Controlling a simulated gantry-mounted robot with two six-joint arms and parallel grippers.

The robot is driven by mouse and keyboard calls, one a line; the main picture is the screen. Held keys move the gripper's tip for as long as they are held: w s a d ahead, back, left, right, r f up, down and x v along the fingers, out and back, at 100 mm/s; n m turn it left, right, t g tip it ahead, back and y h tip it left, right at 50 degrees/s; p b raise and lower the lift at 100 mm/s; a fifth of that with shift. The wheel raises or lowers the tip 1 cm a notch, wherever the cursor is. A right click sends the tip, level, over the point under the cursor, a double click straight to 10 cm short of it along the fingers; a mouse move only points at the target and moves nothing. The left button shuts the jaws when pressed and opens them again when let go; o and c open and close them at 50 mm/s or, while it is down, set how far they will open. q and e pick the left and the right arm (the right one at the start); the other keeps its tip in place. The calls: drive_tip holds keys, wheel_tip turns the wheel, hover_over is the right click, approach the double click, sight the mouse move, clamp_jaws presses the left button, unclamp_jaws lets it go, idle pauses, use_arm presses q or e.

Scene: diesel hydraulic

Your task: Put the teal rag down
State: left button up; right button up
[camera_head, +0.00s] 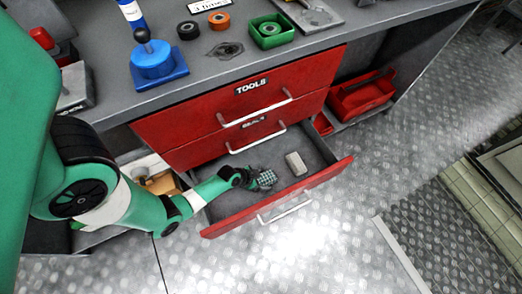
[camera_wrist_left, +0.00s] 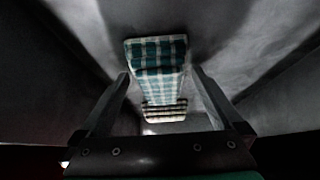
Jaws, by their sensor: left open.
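The teal rag (camera_head: 267,179), a teal-and-white checked folded cloth, is inside the open lower drawer (camera_head: 318,178). It also shows in the left wrist view (camera_wrist_left: 160,80), between and beyond my finger ends. My left gripper (camera_head: 254,181) reaches down into the drawer at the rag. In the left wrist view its two fingers (camera_wrist_left: 161,90) are apart, with gaps beside the cloth. I cannot tell whether the rag lies fully flat on the drawer floor. A cream-and-dark checked piece (camera_wrist_left: 165,111) shows just below the teal cloth. My right gripper is not in view.
A pale block-shaped item (camera_head: 296,163) lies in the same drawer, right of the rag. The TOOLS drawer (camera_head: 230,100) above is shut. A red toolbox (camera_head: 361,95) sits on the shelf to the right. The worktop holds a blue fixture (camera_head: 153,62) and a green tray (camera_head: 271,30).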

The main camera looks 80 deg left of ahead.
use_arm(q)
drive_tip(key=shift+r+p, duration=0.3)
drive_tip(key=shift+r, duration=0.05)
drive_tip(key=p+v, duration=0.4)
drive_tip(key=v, duration=0.7)
drive_tip(key=shift+s+r+p, duration=0.2)
drive_tip(key=shift+s+p, duration=0.05)
drive_tip(key=shift+p, duration=0.1)
drive_tip(key=shift+d, duration=0.15)
